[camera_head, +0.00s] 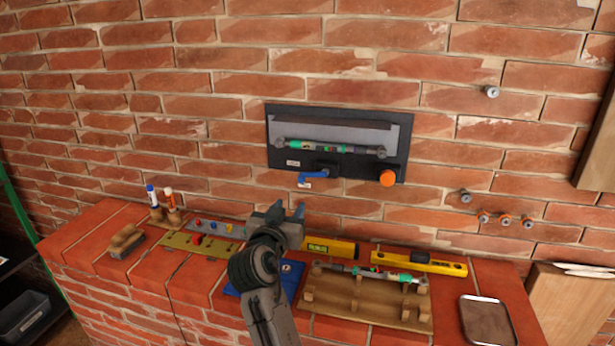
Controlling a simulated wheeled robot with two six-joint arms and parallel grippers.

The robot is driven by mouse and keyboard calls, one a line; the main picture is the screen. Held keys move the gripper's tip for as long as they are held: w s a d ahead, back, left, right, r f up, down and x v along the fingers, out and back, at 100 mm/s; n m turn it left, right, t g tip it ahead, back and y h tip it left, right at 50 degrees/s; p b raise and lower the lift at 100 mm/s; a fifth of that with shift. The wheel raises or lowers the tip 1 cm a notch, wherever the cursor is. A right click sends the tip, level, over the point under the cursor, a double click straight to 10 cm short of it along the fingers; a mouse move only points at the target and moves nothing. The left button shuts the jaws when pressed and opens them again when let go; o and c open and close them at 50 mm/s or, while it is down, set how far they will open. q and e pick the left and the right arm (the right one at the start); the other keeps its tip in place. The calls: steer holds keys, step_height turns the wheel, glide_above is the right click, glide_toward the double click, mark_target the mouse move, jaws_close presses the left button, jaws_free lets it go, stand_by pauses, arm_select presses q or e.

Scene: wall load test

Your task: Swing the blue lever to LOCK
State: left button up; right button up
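The blue lever (315,176) is on the lower edge of the dark wall panel (400,139). It points left from its dark pivot block, with its end dipping slightly near a small pale label (304,185). Another small label (293,163) sits above it; the lettering on both is too small to read. My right gripper (289,211) is below the lever and slightly left of it, apart from it. Its fingers look spread, with nothing between them. My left gripper is not in view.
The panel also carries a green-and-grey rod (325,148) and an orange knob (387,178). The brick ledge below holds a wooden rack (365,307), yellow levels (418,264), a blue mat (290,283), a brush (126,241) and a metal tray (487,320). Wall around the panel is mostly clear.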

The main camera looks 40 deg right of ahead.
mark_target(301, 181)
steer(key=p+x, duration=0.1)
steer(key=x, duration=0.1)
steer(key=r+p+x, duration=0.1)
steer(key=x, duration=0.2)
steer(key=r+p+x, duration=0.1)
steer(key=x, duration=0.2)
steer(key=shift+w, duration=0.1)
steer(key=shift+w+d+p, duration=0.4)
steer(key=shift+d+p, duration=0.1)
steer(key=shift+w+d+f, duration=0.2)
steer(key=shift+d, duration=0.05)
steer(key=shift+a, duration=0.1)
jaws_close()
steer(key=shift+b, duration=0.5)
steer(key=m+b, duration=0.1)
steer(key=b, duration=0.2)
steer(key=shift+r+m, duration=0.15)
steer(key=shift+m, duration=0.15)
steer(key=shift+r+b, duration=0.15)
steer(key=shift+b, duration=0.4)
steer(key=shift+r+m, duration=0.15)
steer(key=shift+m, duration=0.15)
steer(key=shift+r, duration=0.1)
